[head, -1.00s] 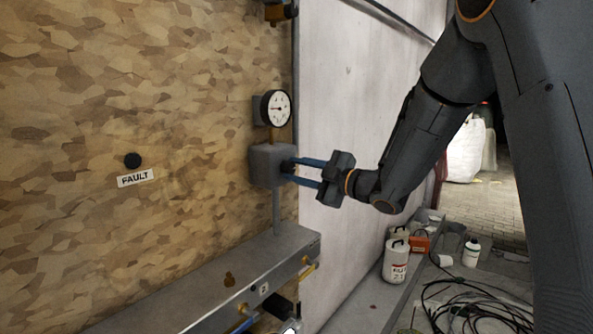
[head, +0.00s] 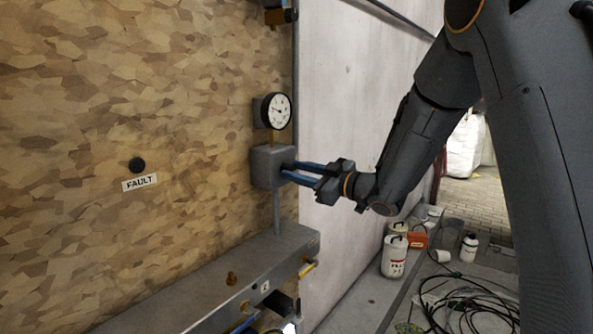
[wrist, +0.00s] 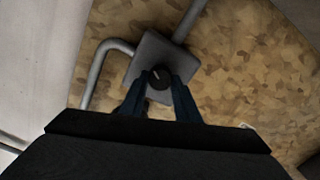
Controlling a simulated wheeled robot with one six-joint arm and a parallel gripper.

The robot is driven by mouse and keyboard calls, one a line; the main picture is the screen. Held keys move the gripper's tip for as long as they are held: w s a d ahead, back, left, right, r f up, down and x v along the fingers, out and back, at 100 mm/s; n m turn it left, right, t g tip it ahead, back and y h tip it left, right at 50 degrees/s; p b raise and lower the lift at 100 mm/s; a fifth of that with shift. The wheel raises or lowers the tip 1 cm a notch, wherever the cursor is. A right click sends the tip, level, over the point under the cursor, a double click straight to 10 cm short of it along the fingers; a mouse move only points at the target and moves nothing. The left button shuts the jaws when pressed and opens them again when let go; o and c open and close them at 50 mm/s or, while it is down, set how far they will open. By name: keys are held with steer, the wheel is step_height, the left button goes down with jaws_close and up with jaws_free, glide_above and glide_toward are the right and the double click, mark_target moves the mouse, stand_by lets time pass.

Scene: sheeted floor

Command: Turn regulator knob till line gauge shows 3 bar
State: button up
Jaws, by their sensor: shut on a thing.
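The grey regulator box (head: 266,167) is on the chipboard wall, with a pipe below it. The dark round knob (wrist: 159,80) faces the wrist camera and has a pale pointer mark. In the head view the knob (head: 287,168) is mostly hidden by the fingers. The white round line gauge (head: 276,110) sits above the box; its needle shows, but the numbers are too small to read. My gripper (head: 292,172) is shut on the knob, with one blue finger on each side. It also shows in the wrist view (wrist: 159,92).
A black button (head: 137,164) with a FAULT label (head: 139,182) is at left on the wall. A grey ledge (head: 210,287) with valves runs below. White containers (head: 394,256) and a tangled black cable (head: 465,305) lie on the floor at right.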

stand_by(0.4)
steer(key=o, duration=1)
steer(key=shift+o, duration=0.2)
steer(key=b+v, duration=0.2)
steer(key=v, duration=0.5)
steer(key=shift+s+d+b, duration=0.2)
steer(key=shift+d+b, duration=0.1)
steer(key=shift+d, duration=0.05)
